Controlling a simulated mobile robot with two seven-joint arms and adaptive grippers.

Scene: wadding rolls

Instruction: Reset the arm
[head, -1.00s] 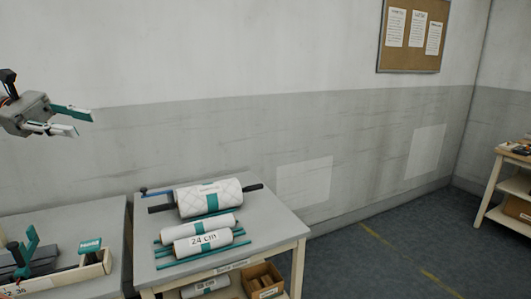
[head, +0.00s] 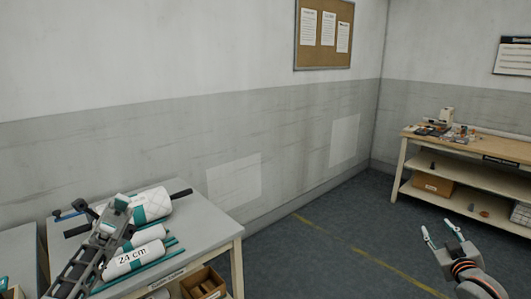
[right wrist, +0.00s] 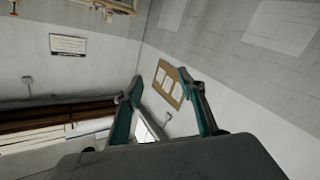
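My left arm crosses the left part of the head view in front of the packing table. Its gripper (head: 117,212) is over the white rolls, seen nearly end-on, and its finger opening cannot be made out. My right gripper (head: 439,229) is at the lower right of the head view, above the floor and clear of the furniture. Its two fingers are apart with nothing between them. The right wrist view also shows the right gripper (right wrist: 160,85) with its teal fingers spread and empty, the wall behind them.
A large quilted roll (head: 152,204) and a roll marked 24 cm (head: 131,258) lie on the grey table (head: 213,232). A wooden bench (head: 470,150) with small items stands at the right. A cork board (head: 324,35) hangs on the wall. Open floor (head: 315,255) lies between the tables.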

